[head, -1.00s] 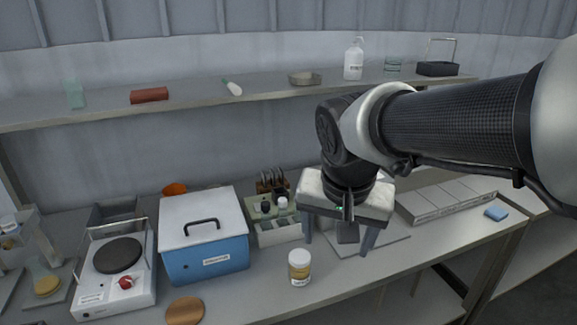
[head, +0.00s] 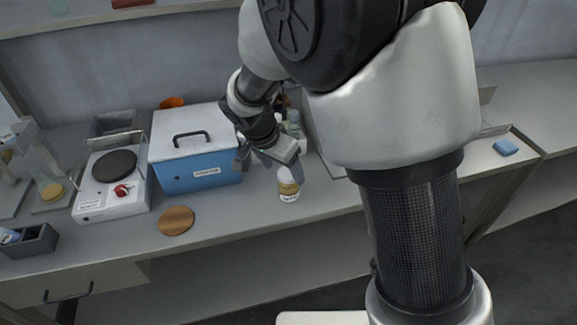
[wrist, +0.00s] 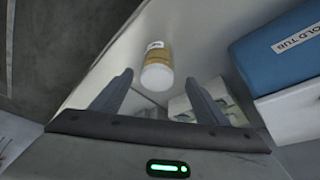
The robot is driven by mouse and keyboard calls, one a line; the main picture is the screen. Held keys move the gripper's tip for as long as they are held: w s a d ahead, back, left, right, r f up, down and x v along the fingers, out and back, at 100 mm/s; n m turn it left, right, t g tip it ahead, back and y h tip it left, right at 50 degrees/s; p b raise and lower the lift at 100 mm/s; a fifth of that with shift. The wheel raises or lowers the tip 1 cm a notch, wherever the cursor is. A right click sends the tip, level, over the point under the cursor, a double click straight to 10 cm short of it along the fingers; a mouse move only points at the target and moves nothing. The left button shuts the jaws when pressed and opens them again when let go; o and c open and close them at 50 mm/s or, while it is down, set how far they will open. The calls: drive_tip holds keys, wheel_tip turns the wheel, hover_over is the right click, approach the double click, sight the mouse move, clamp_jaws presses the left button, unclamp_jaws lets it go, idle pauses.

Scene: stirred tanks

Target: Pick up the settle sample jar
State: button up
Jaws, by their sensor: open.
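A small jar (head: 289,184) with a white lid and amber contents stands upright on the bench, right of the blue tub. It also shows in the wrist view (wrist: 157,68), just beyond the fingertips and in line with the gap between them. I take it for the settle sample jar; its label is too small to read. My gripper (head: 268,168) is open and empty, angled down beside the jar at its upper left. The open fingers also show in the wrist view (wrist: 158,80). I cannot tell whether a finger touches the jar.
The blue cold tub (head: 200,172) with a white lid stands close left of my gripper. A hotplate (head: 113,195) stands further left, and a copper disc (head: 176,220) lies in front of the tub. A blue sponge (head: 506,147) lies at the right. The bench front beside the jar is clear.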

sight(289, 183)
drive_tip(key=shift+x, duration=1.2)
drive_tip(key=x, duration=0.5)
drive_tip(key=shift+s+f, duration=0.1)
drive_tip(key=shift+s, duration=0.2)
drive_tip(key=c, duration=1.3)
